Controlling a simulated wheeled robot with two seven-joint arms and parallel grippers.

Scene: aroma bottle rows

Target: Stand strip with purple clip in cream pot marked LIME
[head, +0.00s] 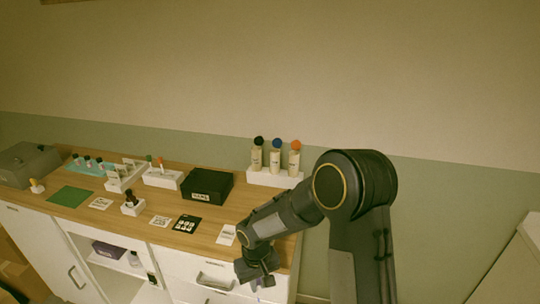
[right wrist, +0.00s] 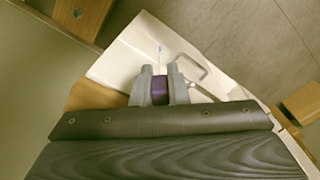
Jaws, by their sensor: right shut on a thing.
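My right gripper (head: 258,276) is past the counter's front edge, in front of the white drawers. In the right wrist view, its two grey fingers (right wrist: 160,91) are shut on a purple clip (right wrist: 161,90). A thin pale strip with a bluish end (right wrist: 161,49) shows beyond the clip. My left gripper is out of view.
The wooden counter (head: 140,222) holds a black box (head: 207,186), white racks (head: 162,178) with small bottles, a green mat (head: 69,196) and several cards. A grey case (head: 28,164) is at the far left. Bare wood lies between the black box and the cards.

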